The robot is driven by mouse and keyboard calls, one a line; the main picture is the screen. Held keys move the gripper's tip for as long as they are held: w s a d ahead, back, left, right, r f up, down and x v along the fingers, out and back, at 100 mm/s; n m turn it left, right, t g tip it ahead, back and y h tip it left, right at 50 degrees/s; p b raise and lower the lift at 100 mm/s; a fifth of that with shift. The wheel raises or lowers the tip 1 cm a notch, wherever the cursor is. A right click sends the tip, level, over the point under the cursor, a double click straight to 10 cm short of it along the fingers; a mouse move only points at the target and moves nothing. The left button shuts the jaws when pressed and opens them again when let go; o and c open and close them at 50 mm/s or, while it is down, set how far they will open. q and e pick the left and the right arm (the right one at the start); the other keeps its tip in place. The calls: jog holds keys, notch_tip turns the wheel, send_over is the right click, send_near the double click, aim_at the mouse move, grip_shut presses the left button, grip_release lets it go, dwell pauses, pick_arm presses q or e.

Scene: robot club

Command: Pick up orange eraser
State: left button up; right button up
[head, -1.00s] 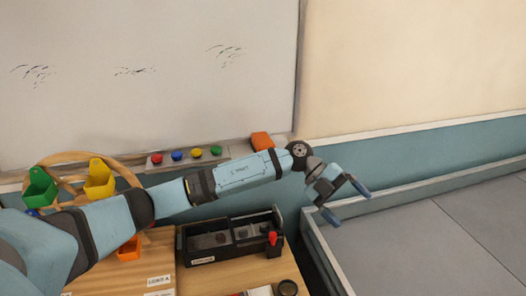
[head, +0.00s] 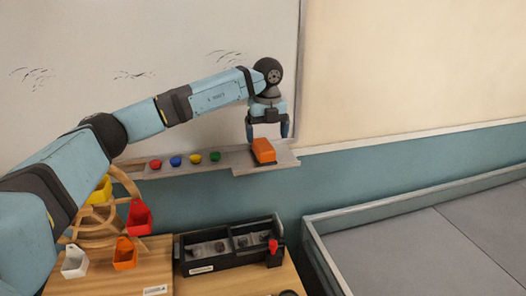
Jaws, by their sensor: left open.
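The orange eraser (head: 264,151) lies at the right end of the whiteboard's ledge (head: 240,161). My left gripper (head: 267,137) points down at the eraser, with one finger on each side of it in the picture. The gripper is open. I cannot tell whether the fingers touch the eraser. My right gripper is not in view.
Several coloured magnets (head: 195,157) sit on the ledge left of the eraser. A black toolbox (head: 230,245) stands on the wooden table (head: 162,262) below. A wooden wheel rack with coloured bins (head: 139,217) is at the left. A walled grey area (head: 430,250) lies at the right.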

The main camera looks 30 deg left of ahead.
aim_at(267, 151)
pick_arm(q)
notch_tip(267, 151, down, 8)
jog(key=shift+r+p, duration=0.1)
jog(key=shift+p, duration=0.2)
jog(key=shift+d, duration=0.1)
jog(key=c, duration=1)
